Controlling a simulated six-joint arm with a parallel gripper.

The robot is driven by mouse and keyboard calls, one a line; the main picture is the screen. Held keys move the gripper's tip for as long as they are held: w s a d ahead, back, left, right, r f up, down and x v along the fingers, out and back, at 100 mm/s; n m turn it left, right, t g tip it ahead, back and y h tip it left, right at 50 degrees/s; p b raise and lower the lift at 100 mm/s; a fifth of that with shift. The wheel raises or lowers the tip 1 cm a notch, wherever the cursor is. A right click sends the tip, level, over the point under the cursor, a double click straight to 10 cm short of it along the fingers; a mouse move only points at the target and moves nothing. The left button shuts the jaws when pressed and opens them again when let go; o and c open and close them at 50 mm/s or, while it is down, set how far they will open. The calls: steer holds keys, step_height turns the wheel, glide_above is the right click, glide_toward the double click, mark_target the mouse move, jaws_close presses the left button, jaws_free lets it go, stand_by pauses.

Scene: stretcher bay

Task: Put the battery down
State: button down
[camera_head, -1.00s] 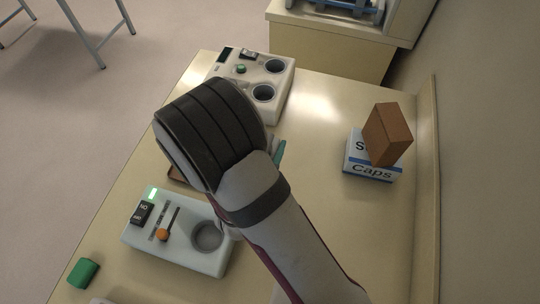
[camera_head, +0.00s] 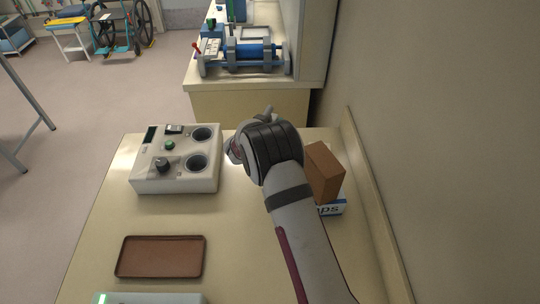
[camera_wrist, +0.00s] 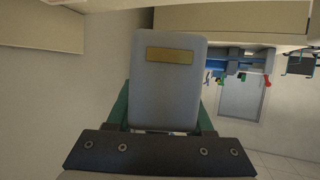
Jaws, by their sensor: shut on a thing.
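The battery (camera_wrist: 168,95) is a pale grey block with a rounded end and a gold-coloured strip, seen in the wrist view. My gripper (camera_wrist: 163,118) is shut on it, with a green finger on each side. In the head view my wrist hangs over the back right of the table, left of the brown box, and hides the fingers and most or all of the battery. I cannot tell its height above the table.
A cream device (camera_head: 150,184) with two round wells and a knob stands left of my wrist. A brown tray (camera_head: 160,257) lies empty in front of it. A brown box (camera_head: 323,173) rests on a Caps carton (camera_head: 331,208) at right. The table's middle (camera_head: 235,225) is clear.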

steer(key=f, duration=0.6)
steer(key=w+d+f, duration=0.1)
steer(key=f, duration=0.2)
steer(key=shift+f, duration=0.35)
steer(key=shift+c, duration=1.4)
jaws_free()
steer(key=shift+f, duration=0.15)
